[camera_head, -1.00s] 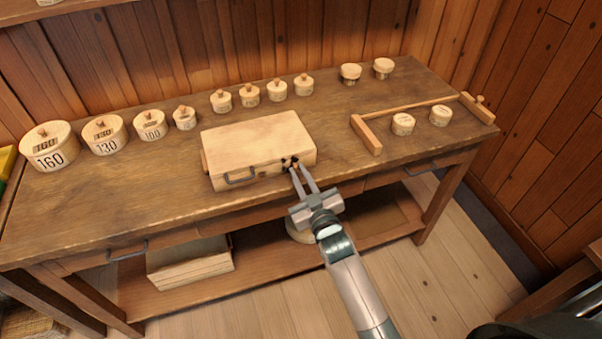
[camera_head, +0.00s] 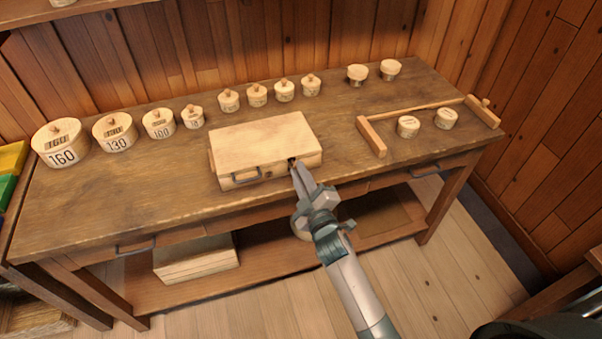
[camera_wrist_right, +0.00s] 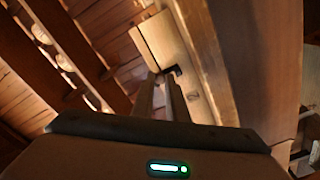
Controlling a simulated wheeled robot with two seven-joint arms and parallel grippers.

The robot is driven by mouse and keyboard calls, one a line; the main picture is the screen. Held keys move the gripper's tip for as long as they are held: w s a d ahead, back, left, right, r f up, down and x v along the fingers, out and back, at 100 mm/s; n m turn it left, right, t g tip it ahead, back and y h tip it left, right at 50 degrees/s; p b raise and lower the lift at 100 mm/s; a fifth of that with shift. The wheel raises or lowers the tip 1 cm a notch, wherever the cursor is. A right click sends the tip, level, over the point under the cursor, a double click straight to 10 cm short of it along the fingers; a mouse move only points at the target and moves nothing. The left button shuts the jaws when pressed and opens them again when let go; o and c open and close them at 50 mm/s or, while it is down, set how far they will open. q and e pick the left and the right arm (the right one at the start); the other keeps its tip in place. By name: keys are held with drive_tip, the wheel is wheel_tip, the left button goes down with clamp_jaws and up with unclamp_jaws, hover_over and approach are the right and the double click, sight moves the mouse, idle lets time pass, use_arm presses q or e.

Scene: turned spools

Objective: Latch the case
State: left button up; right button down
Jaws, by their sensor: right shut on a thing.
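The wooden case (camera_head: 262,142) lies on the workbench with its lid down. A grey handle (camera_head: 246,177) is on its front, and a small dark catch (camera_head: 268,174) is just right of the handle. A dark latch (camera_head: 292,160) is near the front right corner. My right gripper (camera_head: 297,166) reaches the case front from below right, its fingers close together on that latch, which they partly hide. In the right wrist view the fingertips (camera_wrist_right: 163,80) meet the dark latch (camera_wrist_right: 175,70) on the case (camera_wrist_right: 162,40). My left gripper is not in view.
Numbered round wooden boxes (camera_head: 60,143) and smaller lidded ones (camera_head: 257,95) stand behind and left of the case. A wooden frame with a bar (camera_head: 372,137) stands to the right, with round pieces (camera_head: 446,118) beside it. The bench top (camera_head: 110,205) is clear at front left.

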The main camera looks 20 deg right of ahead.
idle(0.4)
drive_tip(key=c, duration=1.7)
unclamp_jaws()
drive_tip(key=shift+c, duration=0.2)
drive_tip(key=shift+s, duration=0.1)
drive_tip(key=s+b, duration=0.4)
drive_tip(key=s, duration=1.3)
drive_tip(key=shift+d, duration=0.4)
drive_tip(key=shift+f, duration=0.1)
